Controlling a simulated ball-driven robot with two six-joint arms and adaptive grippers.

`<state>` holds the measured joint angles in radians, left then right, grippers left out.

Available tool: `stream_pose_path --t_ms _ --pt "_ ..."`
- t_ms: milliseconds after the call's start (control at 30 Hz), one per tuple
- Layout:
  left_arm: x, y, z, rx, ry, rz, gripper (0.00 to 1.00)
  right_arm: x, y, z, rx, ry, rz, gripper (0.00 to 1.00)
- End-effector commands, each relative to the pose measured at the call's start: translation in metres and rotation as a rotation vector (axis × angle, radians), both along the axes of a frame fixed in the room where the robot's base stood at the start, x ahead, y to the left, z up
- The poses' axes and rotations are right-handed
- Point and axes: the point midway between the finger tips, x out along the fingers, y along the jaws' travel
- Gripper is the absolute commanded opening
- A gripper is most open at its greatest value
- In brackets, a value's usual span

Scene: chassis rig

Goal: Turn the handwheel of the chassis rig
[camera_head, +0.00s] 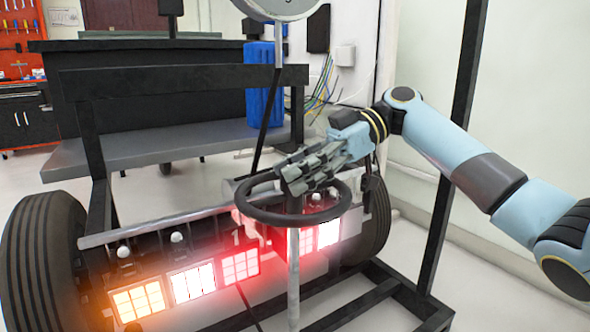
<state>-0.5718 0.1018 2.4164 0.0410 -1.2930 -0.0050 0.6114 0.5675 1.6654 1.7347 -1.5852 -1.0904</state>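The handwheel (295,216) is a dark ring lying nearly flat on top of an upright grey post (293,270), in the middle of the chassis rig (160,228). My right gripper (287,178) comes in from the right and its grey fingers lie over the far upper part of the wheel. The fingers overlap the rim in the picture, and whether they touch or grip it cannot be told. The hub of the wheel is partly hidden by the fingers. My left gripper is not in view.
Lit lamp panels (193,282) glow orange, white and red along the rig's front bar. Black tyres (42,265) stand at both ends. A blue cylinder (262,85) and loose wires (322,90) are behind. A black upright post (455,150) stands close to my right arm.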

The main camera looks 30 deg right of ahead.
Motion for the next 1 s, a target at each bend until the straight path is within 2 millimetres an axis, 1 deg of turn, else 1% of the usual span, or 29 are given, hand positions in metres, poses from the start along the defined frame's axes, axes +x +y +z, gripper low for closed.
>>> stream_pose_path --t_ms 33,67,333,433,567,800,900,1000 --pt "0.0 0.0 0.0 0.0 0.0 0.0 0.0 0.0 0.0 0.0 0.0 0.001 0.001 0.58" --pt "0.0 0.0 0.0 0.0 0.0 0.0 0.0 0.0 0.0 0.0 0.0 0.001 0.001 0.62" --pt "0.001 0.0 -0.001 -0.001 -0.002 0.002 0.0 -0.001 0.0 0.0 0.0 0.003 0.002 0.62" --pt "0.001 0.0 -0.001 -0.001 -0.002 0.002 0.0 -0.002 -0.007 0.002 -0.001 0.004 0.002 0.62" --pt "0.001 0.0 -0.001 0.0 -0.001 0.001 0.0 -0.003 -0.028 0.01 -0.004 0.004 0.0 0.62" --pt "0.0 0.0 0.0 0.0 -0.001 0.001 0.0 -0.008 -0.078 0.031 -0.003 0.005 0.0 0.62" --pt "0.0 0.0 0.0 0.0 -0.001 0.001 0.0 -0.01 -0.094 0.038 -0.003 0.003 0.0 0.62" --pt "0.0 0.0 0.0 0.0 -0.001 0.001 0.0 -0.011 -0.104 0.042 -0.001 0.004 0.001 0.62"
